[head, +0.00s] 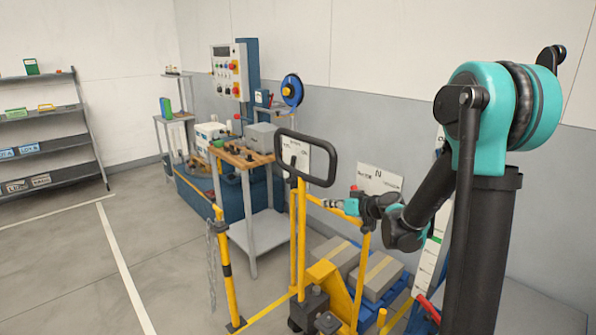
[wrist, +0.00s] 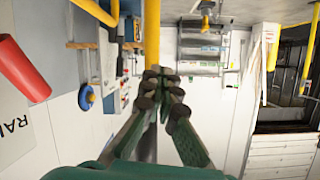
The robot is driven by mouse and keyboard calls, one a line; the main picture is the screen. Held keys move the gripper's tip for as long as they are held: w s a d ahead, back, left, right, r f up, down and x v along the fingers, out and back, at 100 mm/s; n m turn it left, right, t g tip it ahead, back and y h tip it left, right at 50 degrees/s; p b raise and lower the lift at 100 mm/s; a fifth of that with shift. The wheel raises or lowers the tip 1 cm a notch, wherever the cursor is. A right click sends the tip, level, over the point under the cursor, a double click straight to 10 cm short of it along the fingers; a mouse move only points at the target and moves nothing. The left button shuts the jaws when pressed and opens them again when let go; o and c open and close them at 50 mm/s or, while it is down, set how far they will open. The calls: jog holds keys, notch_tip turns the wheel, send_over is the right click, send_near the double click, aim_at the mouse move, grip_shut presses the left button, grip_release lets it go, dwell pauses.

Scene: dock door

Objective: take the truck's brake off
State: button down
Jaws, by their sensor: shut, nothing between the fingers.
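The yellow pallet truck (head: 297,250) stands in the middle foreground of the head view, with a black loop handle (head: 333,160) on top. My gripper (head: 332,204) is right of its mast, below the loop, close to the yellow rail. In the wrist view my gripper (wrist: 164,74) has its fingers together with nothing between them, a yellow post (wrist: 152,30) just beyond the tips. A red grip (wrist: 22,65) is near the camera at the left. A red bar (head: 428,308) shows low at the right. I cannot tell which part is the brake.
Grey boxes (head: 376,274) lie behind the yellow rails. A workbench (head: 255,215) and a yellow post with a chain (head: 227,265) are to the left. Shelving (head: 48,143) stands far left. Floor at the left is clear.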

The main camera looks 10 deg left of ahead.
aim_at(294, 165)
jog(key=w+a+f+t+y, duration=0.1)
jog(key=w+a+f+t, duration=0.1)
jog(key=w, duration=0.7)
jog(key=w+a+f+t+y, duration=0.1)
jog(key=w+a+t, duration=0.3)
jog(key=w, duration=0.5)
jog(key=shift+w+a+f+m+t, duration=0.4)
jog(key=shift+f+t, duration=0.3)
jog(key=shift+f, duration=0.15)
jog(key=x, duration=1.4)
jog(key=shift+r, duration=0.15)
jog(key=shift+s+a+y, duration=0.15)
jog(key=shift+a+y, duration=0.1)
jog(key=shift+y, duration=0.05)
